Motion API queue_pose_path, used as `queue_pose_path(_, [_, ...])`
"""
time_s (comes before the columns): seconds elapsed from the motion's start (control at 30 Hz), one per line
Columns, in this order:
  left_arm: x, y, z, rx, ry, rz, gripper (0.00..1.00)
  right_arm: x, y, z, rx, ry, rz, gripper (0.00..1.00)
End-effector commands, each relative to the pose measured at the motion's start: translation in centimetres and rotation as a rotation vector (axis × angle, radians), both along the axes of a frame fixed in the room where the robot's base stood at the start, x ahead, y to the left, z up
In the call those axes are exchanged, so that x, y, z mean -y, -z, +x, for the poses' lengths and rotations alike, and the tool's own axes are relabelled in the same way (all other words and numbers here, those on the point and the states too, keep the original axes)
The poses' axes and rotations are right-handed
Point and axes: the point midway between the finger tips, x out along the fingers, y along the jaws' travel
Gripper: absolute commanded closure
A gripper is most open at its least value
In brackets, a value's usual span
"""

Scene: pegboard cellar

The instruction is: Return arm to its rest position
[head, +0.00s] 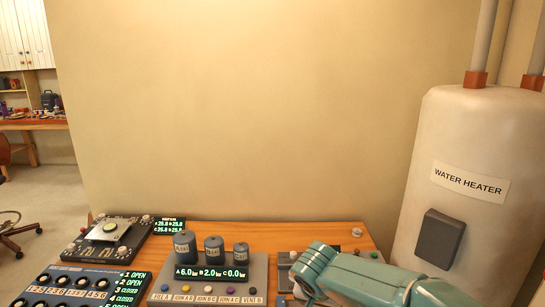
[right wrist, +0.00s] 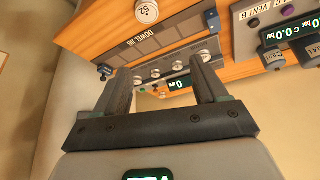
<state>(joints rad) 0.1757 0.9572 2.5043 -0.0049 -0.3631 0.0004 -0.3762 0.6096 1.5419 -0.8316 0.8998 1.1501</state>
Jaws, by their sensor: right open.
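My right arm (head: 350,277) is teal and enters the head view from the lower right, low over the right part of the wooden bench. In the head view I cannot make out its gripper fingers. In the right wrist view my right gripper (right wrist: 160,66) shows two dark fingers spread apart with nothing between them. Beyond the fingers is a grey panel (right wrist: 150,47) with a row of pale knobs and a small lit display; I cannot tell the exact gap. My left arm and gripper are not in view.
The bench (head: 330,236) holds a grey console (head: 205,292) with three dark cylinders, a blue valve panel (head: 70,283) and a dark device (head: 108,238). A water heater (head: 470,150) stands at the right, close to my arm. The wall behind is bare.

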Motion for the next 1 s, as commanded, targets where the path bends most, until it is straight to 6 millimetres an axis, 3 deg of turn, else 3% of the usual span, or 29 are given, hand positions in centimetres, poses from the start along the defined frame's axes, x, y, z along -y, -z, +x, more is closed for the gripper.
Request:
queue_pose_path(0.03, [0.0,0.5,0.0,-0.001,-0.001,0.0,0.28,0.1,1.7,-0.2,-0.024,-0.018,0.008,0.28])
queue_pose_path(0.27, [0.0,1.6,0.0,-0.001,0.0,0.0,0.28,-0.4,8.9,-2.3,-0.131,-0.124,0.071,0.28])
queue_pose_path(0.47, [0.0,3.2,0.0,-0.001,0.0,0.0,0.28,-1.0,17.4,-6.3,-0.246,-0.225,0.173,0.28])
queue_pose_path(0.57, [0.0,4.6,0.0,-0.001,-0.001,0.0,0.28,-1.2,23.4,-9.9,-0.311,-0.275,0.261,0.28])
queue_pose_path(0.6, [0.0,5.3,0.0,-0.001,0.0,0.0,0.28,-1.2,26.2,-11.9,-0.338,-0.29,0.305,0.28])
queue_pose_path(0.73, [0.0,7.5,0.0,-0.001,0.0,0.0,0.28,-0.9,34.0,-18.9,-0.38,-0.298,0.434,0.28])
queue_pose_path(0.83, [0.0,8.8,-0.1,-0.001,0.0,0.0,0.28,-0.1,37.7,-23.7,-0.385,-0.276,0.476,0.28])
queue_pose_path(0.9, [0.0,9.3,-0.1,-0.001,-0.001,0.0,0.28,0.5,39.2,-26.2,-0.386,-0.259,0.478,0.28])
queue_pose_path(1.0, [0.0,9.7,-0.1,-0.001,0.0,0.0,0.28,1.2,40.2,-28.4,-0.387,-0.245,0.468,0.28])
